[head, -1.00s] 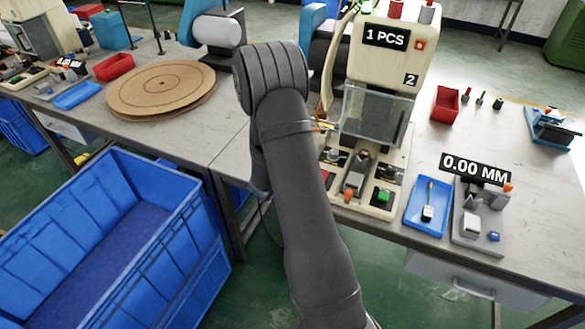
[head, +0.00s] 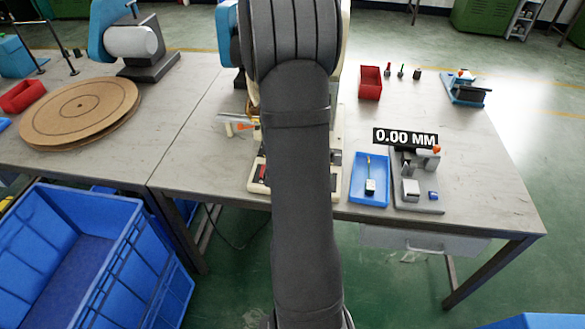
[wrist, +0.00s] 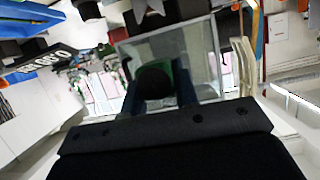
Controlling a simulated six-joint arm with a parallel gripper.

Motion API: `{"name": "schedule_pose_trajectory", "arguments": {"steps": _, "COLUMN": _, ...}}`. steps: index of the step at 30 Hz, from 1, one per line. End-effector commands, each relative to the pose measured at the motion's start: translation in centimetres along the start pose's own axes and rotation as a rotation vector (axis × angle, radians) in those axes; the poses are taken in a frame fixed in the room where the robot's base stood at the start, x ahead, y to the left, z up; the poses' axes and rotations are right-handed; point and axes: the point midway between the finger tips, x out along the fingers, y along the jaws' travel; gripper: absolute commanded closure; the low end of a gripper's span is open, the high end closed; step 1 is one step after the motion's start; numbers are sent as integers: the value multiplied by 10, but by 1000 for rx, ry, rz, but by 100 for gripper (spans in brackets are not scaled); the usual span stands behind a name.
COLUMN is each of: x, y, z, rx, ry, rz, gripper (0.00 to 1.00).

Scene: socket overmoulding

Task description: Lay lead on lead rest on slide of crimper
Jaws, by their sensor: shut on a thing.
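My dark arm stands in front of the crimper (head: 260,172) in the head view and hides most of it, including its slide and lead rest. In the wrist view the dark body of my gripper (wrist: 165,130) fills the bottom, its fingertips out of sight. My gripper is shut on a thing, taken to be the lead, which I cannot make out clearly. Small pale and orange parts (head: 241,127) show just left of my arm; I cannot tell whether they belong to the lead. A clear guard panel (wrist: 206,68) stands ahead of my gripper in the wrist view.
A blue tray (head: 357,198) with a small white and yellow piece lies right of the crimper, beside a grey gauge (head: 425,205) reading 0.00 MM. A red bin (head: 370,82) stands behind. A round wooden board (head: 80,112) and blue crates (head: 100,215) are left.

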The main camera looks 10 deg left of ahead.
Motion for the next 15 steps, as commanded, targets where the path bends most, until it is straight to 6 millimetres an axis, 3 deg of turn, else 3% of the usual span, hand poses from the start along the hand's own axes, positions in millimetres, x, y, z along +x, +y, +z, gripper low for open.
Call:
{"name": "schedule_pose_trajectory", "arguments": {"steps": 1, "x": -4, "y": 18, "z": -6, "rx": 2, "ry": 4, "rz": 3, "gripper": 96}}
{"name": "schedule_pose_trajectory", "arguments": {"steps": 6, "x": -20, "y": 61, "z": -17, "rx": -8, "ry": -1, "rz": -9, "gripper": 96}}
{"name": "schedule_pose_trajectory", "arguments": {"steps": 15, "x": -44, "y": 104, "z": -21, "rx": -27, "ry": -18, "rz": -18, "gripper": 96}}
